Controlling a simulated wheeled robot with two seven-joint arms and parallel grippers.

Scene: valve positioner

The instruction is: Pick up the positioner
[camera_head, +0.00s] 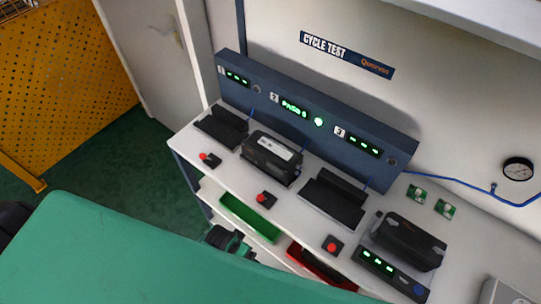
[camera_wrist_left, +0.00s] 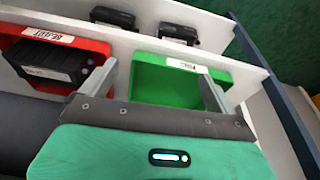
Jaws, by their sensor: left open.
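One black positioner (camera_head: 272,158) with a pale label sits in station 2 of the test bench, under a green "PASS" readout. A third, dark labelled one (camera_wrist_left: 62,62) lies in the red REJECT bin (camera_wrist_left: 88,45). My left gripper (camera_head: 236,244) is below the bench's front edge, mostly hidden by my green arm. In the left wrist view my left gripper (camera_wrist_left: 160,88) is open and empty, its fingers spread before the green bin (camera_wrist_left: 147,82). My right gripper is not in view.
The cradles at station 1 (camera_head: 222,127) and station 3 (camera_head: 334,200) are empty. Red buttons (camera_head: 265,198) line the bench's front edge. The green bin and red bin sit on the shelf below. Two dark objects (camera_wrist_left: 180,32) stand beyond them in the wrist view.

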